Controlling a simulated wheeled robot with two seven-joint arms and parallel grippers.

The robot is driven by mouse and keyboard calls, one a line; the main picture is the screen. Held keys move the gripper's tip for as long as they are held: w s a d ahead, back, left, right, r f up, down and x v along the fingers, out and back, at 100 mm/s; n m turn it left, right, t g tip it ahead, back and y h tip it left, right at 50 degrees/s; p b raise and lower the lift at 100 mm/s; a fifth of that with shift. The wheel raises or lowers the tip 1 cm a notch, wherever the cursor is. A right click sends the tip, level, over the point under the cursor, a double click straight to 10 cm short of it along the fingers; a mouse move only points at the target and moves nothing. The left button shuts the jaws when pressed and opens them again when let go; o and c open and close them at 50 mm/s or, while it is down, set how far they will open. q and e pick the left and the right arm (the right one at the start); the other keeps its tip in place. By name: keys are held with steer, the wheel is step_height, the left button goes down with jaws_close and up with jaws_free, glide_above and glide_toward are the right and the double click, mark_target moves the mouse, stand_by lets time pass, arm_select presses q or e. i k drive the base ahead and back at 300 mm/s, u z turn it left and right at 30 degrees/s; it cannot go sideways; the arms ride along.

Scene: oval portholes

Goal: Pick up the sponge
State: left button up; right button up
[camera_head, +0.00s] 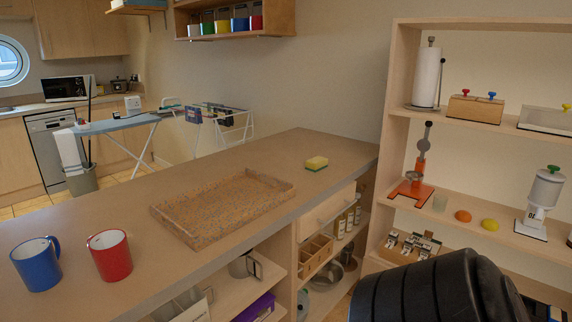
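The sponge (316,164), yellow with a green layer, lies flat on the long brown counter (330,145) near its far right end. Its top and near side are clear to see, and nothing touches it. Neither of my grippers shows in the head view. A black ribbed part at the lower right looks like part of my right arm, apart from the sponge.
A speckled tray (222,203) lies on the counter left of the sponge. A red mug (110,256) and a blue mug (36,264) stand at the near left. An open shelf unit (402,120) rises at right. The counter around the sponge is clear.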

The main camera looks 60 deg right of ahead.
mark_target(316, 163)
steer(key=z, duration=2.2)
steer(key=k, duration=0.55)
steer(key=z, duration=1)
steer(key=i, duration=1.65)
steer(key=u, duration=0.55)
steer(key=i, duration=1.3)
steer(key=u, duration=1.05)
